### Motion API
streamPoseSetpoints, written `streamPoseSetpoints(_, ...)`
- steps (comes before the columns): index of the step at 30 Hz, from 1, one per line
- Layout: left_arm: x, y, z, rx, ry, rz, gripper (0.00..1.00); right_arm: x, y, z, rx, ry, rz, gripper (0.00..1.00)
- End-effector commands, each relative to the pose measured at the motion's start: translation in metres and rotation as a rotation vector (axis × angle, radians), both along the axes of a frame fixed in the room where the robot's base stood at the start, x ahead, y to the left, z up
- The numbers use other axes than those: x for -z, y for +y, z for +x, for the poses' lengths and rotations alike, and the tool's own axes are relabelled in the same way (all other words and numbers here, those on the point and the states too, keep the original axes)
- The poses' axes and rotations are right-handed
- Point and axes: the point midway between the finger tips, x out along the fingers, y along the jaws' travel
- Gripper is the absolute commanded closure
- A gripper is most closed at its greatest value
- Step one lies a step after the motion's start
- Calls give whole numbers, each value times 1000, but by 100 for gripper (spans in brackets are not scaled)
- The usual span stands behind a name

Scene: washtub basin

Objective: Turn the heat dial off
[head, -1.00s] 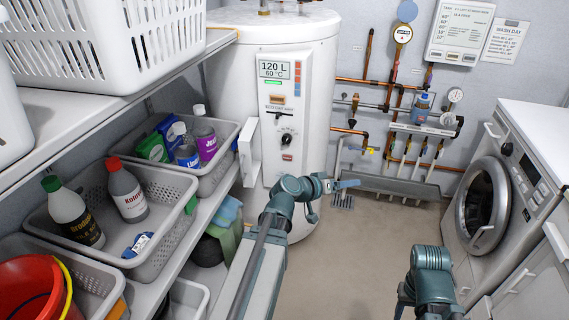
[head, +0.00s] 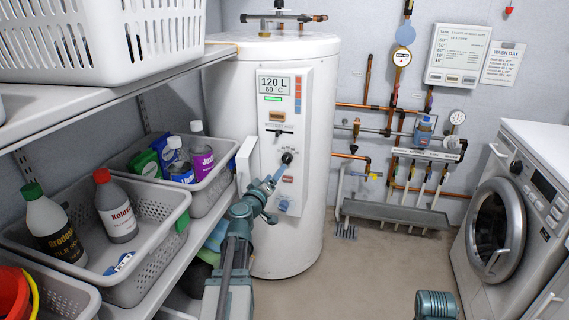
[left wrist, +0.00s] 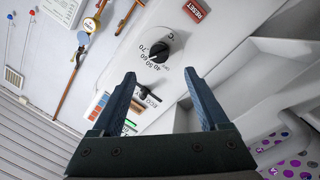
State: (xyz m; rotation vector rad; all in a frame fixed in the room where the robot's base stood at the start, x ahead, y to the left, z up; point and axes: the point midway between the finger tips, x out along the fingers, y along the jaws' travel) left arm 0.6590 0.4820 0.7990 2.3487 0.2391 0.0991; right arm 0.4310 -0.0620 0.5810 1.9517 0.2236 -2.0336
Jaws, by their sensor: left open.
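The heat dial (head: 287,157) is a black knob on the front panel of the white water heater (head: 312,130). In the left wrist view the dial (left wrist: 158,52) shows a scale with 40, 50, 60 and 70 around it. My left gripper (head: 282,188) is open at the panel, just below the dial in the head view. In the left wrist view its two fingers (left wrist: 160,76) are spread, with the dial ahead between and beyond the tips. I cannot tell whether a finger touches the panel.
A black lever switch (left wrist: 150,97) and a red RESET label (left wrist: 195,10) are on the same panel. The shelf with grey baskets (head: 150,250) runs along the left. Copper pipes (head: 370,107) and a washing machine (head: 495,225) are right. The floor between is clear.

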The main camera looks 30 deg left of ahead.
Motion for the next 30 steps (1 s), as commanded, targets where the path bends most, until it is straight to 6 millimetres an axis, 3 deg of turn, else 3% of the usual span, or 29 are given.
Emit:
streamPoseSetpoints(1,0,4,17,3,0,0,22,0,0,0,0,0,0,50)
streamPoseSetpoints(3,0,7,31,3,0,0,22,0,0,0,0,0,0,50)
streamPoseSetpoints(12,0,16,78,2,1,0,22,0,0,0,0,0,0,50)
streamPoseSetpoints(18,0,18,92,1,0,0,22,0,0,0,0,0,0,50)
streamPoseSetpoints(29,0,18,94,1,0,0,22,0,0,0,0,0,0,50)
streamPoseSetpoints(30,0,18,94,1,0,0,30,0,0,0,0,0,0,50)
